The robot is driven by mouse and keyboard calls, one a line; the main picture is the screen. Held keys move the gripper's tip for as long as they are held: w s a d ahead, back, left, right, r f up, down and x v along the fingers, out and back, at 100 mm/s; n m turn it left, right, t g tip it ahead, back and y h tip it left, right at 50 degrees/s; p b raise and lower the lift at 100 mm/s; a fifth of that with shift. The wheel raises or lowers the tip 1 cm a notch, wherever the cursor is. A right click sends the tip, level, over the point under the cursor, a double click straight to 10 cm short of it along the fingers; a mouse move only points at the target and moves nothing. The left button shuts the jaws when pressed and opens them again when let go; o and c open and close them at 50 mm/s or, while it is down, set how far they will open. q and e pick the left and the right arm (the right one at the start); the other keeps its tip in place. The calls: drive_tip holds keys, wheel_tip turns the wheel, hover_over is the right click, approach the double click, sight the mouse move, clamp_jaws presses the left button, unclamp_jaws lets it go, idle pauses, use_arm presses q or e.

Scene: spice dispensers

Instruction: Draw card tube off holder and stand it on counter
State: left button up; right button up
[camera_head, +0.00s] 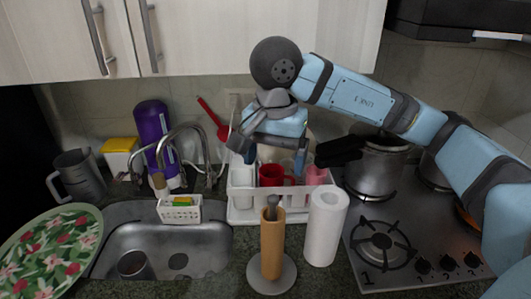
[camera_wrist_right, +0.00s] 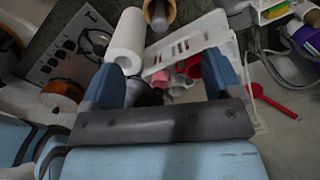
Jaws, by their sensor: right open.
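The brown card tube (camera_head: 272,246) stands upright around the post of its holder (camera_head: 271,275), whose round base rests on the counter near the front. The post's tip shows above the tube. In the right wrist view the tube (camera_wrist_right: 158,12) appears end-on at the top edge. My right gripper (camera_head: 270,158) is open and empty, above the white dish rack behind the tube and well apart from it. Its two blue fingers (camera_wrist_right: 163,82) are spread wide in the wrist view. My left gripper is not in view.
A white paper roll (camera_head: 325,228) stands close right of the tube. The white rack (camera_head: 240,208) behind holds red and pink cups. The sink (camera_head: 205,252) lies left, the stove (camera_head: 410,235) with pots right. Cabinets (camera_head: 235,35) hang above.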

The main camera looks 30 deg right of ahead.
sight(273, 209)
wheel_tip(273, 209, down, 13)
drive_tip(key=shift+r+p, duration=0.1)
drive_tip(key=shift+p, duration=0.5)
drive_tip(key=c, duration=1.4)
